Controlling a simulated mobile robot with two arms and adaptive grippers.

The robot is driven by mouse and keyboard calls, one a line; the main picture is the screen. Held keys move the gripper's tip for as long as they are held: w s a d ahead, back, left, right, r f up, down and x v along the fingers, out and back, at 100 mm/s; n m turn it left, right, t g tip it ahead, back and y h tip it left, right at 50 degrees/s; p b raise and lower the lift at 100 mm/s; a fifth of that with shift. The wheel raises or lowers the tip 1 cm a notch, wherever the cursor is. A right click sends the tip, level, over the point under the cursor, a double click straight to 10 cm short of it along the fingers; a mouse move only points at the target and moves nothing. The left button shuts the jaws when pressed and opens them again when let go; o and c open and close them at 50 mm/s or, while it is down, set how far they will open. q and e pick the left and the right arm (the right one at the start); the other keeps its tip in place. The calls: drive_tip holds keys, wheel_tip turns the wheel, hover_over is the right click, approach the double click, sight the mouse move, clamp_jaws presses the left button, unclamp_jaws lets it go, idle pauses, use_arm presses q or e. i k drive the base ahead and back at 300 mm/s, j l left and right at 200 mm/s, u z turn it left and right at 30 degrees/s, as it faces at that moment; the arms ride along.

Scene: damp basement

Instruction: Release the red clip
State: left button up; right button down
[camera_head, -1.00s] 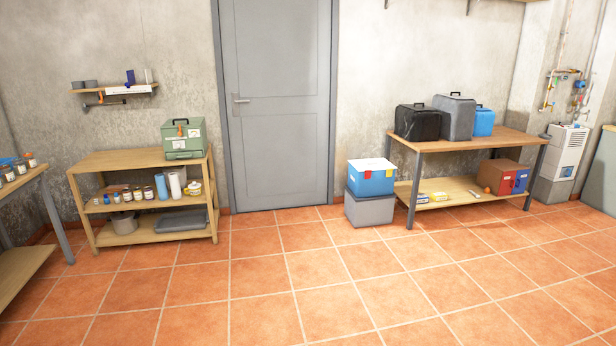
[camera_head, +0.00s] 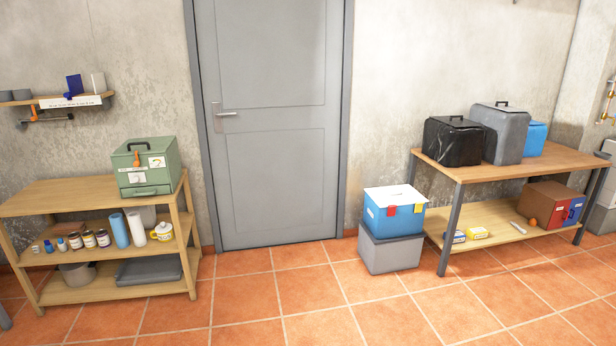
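A red clip (camera_head: 391,211) sits on the front upper edge of a blue box with a white lid (camera_head: 381,222). A yellow clip (camera_head: 418,209) is beside it to the right on the same box. The blue box stands on a grey box (camera_head: 391,254) on the floor, between the door and the right-hand table. Neither of my grippers shows in the view.
A wooden shelf unit (camera_head: 167,292) with a green case (camera_head: 146,168), jars and rolls stands left of the grey door (camera_head: 268,120). A table (camera_head: 560,160) with several cases stands at right. The tiled floor (camera_head: 300,300) in front is clear.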

sight(391, 209)
drive_tip(key=i, duration=0.55)
drive_tip(key=i+j+z, duration=0.1)
drive_tip(key=i, duration=0.5)
drive_tip(key=i+j+z, duration=0.1)
drive_tip(key=i, duration=0.45)
drive_tip(key=i+j, duration=0.15)
drive_tip(key=i, duration=0.45)
drive_tip(key=i+z, duration=0.5)
drive_tip(key=i, duration=1.6)
drive_tip(key=i+z, duration=0.1)
drive_tip(key=z, duration=0.2)
